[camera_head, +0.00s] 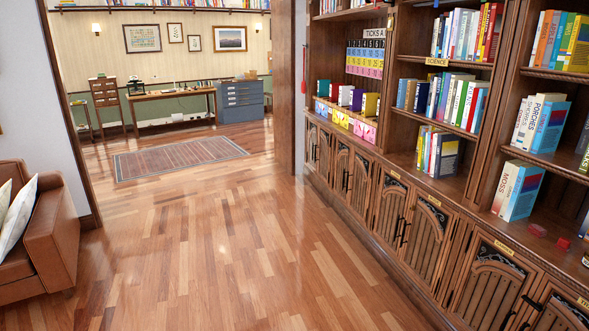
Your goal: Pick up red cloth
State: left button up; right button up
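Two small red things lie on the shelf ledge at the right. The left one is a flat, darker red piece (537,230) that could be a folded cloth. The other is a small, brighter red block-like thing (562,244) just right of it. They are too small to tell for sure which is cloth. A thin red thing (304,70) also hangs at the left end of the bookcase, and its kind is unclear. Neither of my grippers shows in the head view.
A tall wooden bookcase (470,230) with lower cabinet doors runs along the right. Books (517,191) stand left of the red pieces. A brown leather sofa (55,240) is at the left. The wooden floor (235,260) between is clear. A rug (180,157) and desk lie beyond the doorway.

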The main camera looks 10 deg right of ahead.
aim_at(535, 229)
jog(key=i+z, duration=0.2)
jog(key=i, duration=0.4)
jog(key=i+j+z, duration=0.2)
jog(key=i, duration=0.35)
jog(key=i+z, duration=0.2)
jog(key=i, duration=0.35)
jog(key=j, duration=0.1)
